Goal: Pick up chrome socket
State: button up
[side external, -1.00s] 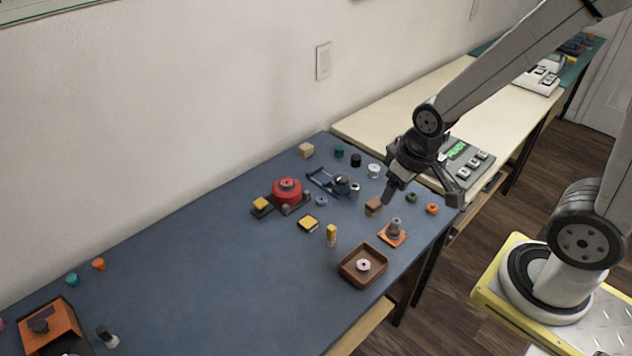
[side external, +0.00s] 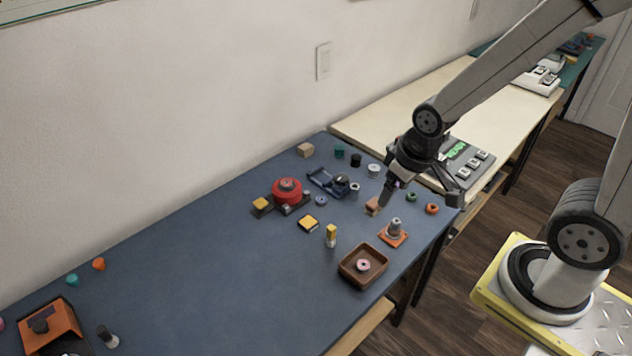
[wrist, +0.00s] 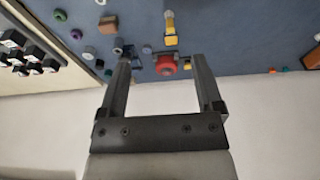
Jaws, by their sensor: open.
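Two small silvery cylinders stand near the back right of the blue mat in the side view. One is a short, wide ring-topped piece (side external: 374,170); the other is a narrower metal piece (side external: 354,189) beside a dark blue holder (side external: 325,182). I cannot tell for sure which is the chrome socket. My gripper (side external: 424,192) is open and empty, in the air above the right end of the mat, to the right of both. In the wrist view my gripper (wrist: 162,58) shows its fingers wide apart with nothing between them.
A red round part (side external: 287,190), a brown block (side external: 372,206), a yellow-topped post (side external: 331,235), an orange-based part (side external: 393,232) and a wooden tray (side external: 347,273) share the mat. A grey button panel (side external: 473,163) stands behind my gripper. The mat's middle left is clear.

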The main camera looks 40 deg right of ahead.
jog(key=shift+w, duration=0.1)
jog(key=m+g, duration=0.3)
jog(key=m, duration=0.1)
send_over(355, 185)
jog(key=f, duration=1.7)
jog(key=shift+a, duration=0.4)
jog(key=shift+d+f, duration=0.25)
jog(key=shift+f, duration=1.4)
jog(key=shift+f, duration=0.1)
jog(key=shift+f, duration=2.5)
